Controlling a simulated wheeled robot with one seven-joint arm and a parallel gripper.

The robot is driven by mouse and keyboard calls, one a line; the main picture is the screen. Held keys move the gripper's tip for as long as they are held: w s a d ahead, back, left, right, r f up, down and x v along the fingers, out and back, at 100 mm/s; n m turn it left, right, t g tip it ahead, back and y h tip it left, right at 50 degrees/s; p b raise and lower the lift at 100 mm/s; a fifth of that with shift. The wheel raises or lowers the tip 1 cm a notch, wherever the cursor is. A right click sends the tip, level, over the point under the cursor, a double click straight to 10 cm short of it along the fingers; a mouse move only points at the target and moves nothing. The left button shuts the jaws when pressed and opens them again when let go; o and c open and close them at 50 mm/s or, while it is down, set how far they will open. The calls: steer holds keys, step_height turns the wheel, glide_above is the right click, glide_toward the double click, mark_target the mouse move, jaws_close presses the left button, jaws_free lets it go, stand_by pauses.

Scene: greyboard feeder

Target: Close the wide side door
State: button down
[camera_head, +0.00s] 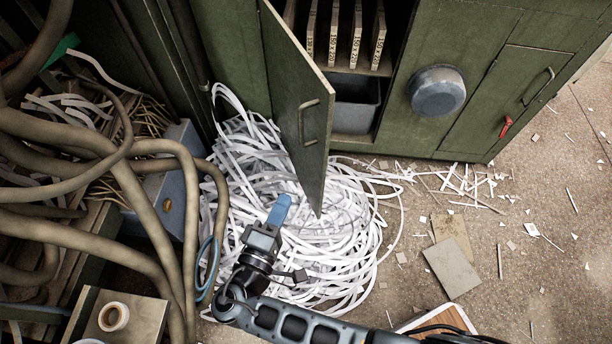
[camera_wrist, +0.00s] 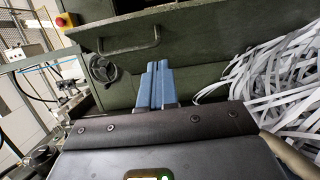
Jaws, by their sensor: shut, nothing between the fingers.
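The green side door (camera_head: 292,100) of the cabinet stands swung open, with a bar handle (camera_head: 308,117) on its face. Behind its free edge the opening shows upright boards on a shelf (camera_head: 335,35) and a grey bin (camera_head: 354,105) below. My gripper (camera_head: 279,208) has blue fingers pressed together and empty. It is to the left of the door's lower corner, over the paper strips. In the wrist view my gripper (camera_wrist: 157,68) points at a green panel, with a bar handle (camera_wrist: 128,45) to its upper left. Contact with the door cannot be told.
A heap of white paper strips (camera_head: 250,165) lies under the door. Thick hoses (camera_head: 130,180) and a blue-grey box (camera_head: 175,190) crowd the left. A round grey knob (camera_head: 437,91) and a closed door with a red latch (camera_head: 506,127) are at right. Floor at right has scraps.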

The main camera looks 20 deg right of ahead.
glide_toward(321, 151)
steer(key=w, duration=0.4)
steer(key=shift+d+r, duration=0.2)
steer(key=shift+d, duration=1.85)
